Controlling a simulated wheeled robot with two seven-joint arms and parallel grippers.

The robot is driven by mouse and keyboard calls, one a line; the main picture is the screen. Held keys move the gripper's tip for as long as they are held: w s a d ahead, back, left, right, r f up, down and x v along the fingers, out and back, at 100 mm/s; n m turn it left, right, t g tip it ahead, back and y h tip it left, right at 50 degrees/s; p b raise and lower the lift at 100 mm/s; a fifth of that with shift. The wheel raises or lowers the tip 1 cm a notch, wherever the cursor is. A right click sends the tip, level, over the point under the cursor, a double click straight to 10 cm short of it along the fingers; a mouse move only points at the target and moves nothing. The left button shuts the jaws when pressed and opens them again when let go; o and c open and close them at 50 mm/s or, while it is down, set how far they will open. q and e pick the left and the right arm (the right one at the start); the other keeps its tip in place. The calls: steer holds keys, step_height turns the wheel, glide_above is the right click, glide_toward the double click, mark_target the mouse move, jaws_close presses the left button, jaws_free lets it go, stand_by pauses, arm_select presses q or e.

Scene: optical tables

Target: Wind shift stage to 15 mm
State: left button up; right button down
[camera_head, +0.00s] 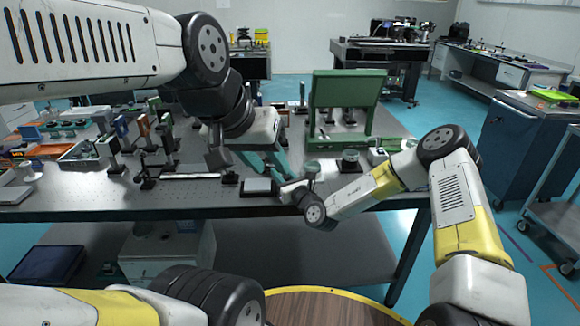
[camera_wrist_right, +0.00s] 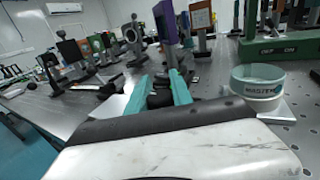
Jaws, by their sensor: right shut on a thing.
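My right gripper (camera_wrist_right: 158,95) has its teal fingers on both sides of a small black knob-like part (camera_wrist_right: 160,99) in the right wrist view and is shut on it. The stage body is not clearly told apart there. In the head view my right wrist reaches the table's front edge and hides most of this spot. My left gripper (camera_head: 275,171) is above the table just left of it, its teal fingers apart, with nothing seen between them. No scale reading can be made out.
A round container (camera_wrist_right: 258,82) stands right of my right gripper. A green panel (camera_head: 345,93) rises behind. Several posted optics crowd the table's left half; a dark cabinet (camera_head: 528,150) stands right.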

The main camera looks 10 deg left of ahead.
steer(key=m+t+h, duration=0.1)
steer(key=h, duration=0.1)
steer(key=m+t+h, duration=0.1)
steer(key=m+h, duration=0.1)
steer(key=d+m+t+h, duration=0.1)
steer(key=m+h, duration=0.1)
steer(key=h, duration=0.1)
steer(key=shift+w+f+t, duration=0.1)
steer(key=shift+w+t, duration=0.15)
steer(key=shift+t, duration=0.15)
steer(key=m+h, duration=0.2)
steer(key=h, duration=0.1)
steer(key=m+h, duration=0.1)
steer(key=h, duration=0.1)
steer(key=shift+d+m+t, duration=0.3)
steer(key=shift+d, duration=0.1)
steer(key=shift+d+r+m+g+h, duration=0.1)
steer(key=shift+d+m+g+h, duration=0.1)
steer(key=shift+m+h, duration=0.6)
steer(key=shift+d+r+m+g+h, duration=0.15)
steer(key=shift+m+h, duration=0.25)
steer(key=shift+h, duration=0.8)
steer(key=shift+d+f+m+g+h, duration=0.1)
steer(key=shift+d+m+g+h, duration=0.1)
steer(key=shift+m+h, duration=0.6)
steer(key=shift+w+r+h, duration=0.1)
steer(key=shift+r+h, duration=0.05)
steer(key=shift+h, duration=0.15)
steer(key=c, duration=1.1)
jaws_free()
